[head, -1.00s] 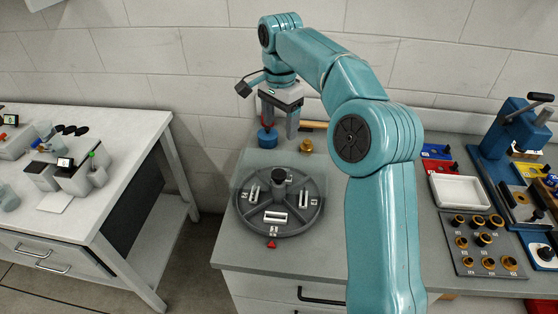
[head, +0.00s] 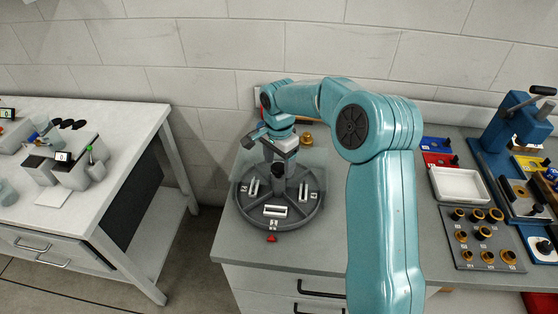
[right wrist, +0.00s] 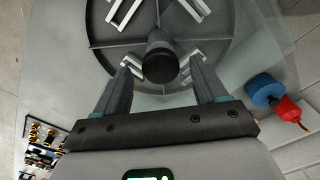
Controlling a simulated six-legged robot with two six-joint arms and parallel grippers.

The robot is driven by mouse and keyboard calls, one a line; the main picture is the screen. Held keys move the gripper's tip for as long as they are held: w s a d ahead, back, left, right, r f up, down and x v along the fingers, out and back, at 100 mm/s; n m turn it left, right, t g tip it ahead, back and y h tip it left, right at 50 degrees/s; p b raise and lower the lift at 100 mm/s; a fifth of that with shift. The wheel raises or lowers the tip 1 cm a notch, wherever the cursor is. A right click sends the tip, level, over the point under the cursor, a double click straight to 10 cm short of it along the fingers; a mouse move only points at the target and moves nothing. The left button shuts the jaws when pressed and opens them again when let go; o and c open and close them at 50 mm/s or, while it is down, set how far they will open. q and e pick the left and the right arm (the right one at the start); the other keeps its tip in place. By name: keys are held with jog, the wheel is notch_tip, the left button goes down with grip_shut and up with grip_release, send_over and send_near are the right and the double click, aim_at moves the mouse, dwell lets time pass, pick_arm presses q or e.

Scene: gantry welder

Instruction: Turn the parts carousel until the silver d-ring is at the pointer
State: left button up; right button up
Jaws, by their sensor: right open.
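The parts carousel (head: 243,212) is a dark grey round tray on the bench, with a dark upright knob (head: 278,172) at its centre. Pale rectangular frames sit in its sections; I cannot tell which part is the silver d-ring. One frame (head: 275,211) faces the red pointer (head: 271,239) at the carousel's front edge. My right gripper (head: 282,173) is open over the carousel. In the right wrist view its fingers (right wrist: 161,72) stand on either side of the knob (right wrist: 160,57), apart from it. My left gripper is not in view.
A blue cylinder (right wrist: 264,90) and a red part (right wrist: 290,110) lie beyond the carousel. To the right are a white tray (head: 459,185), a block of brass fittings (head: 480,240) and a blue press (head: 497,150). A white bench (head: 90,190) stands left across a gap.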

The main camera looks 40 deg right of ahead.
jog(key=shift+w+f, duration=0.15)
jog(key=shift+f, duration=0.25)
jog(key=shift+s+r, duration=0.15)
jog(key=shift+s, duration=0.1)
jog(key=shift+w, duration=0.15)
grip_shut()
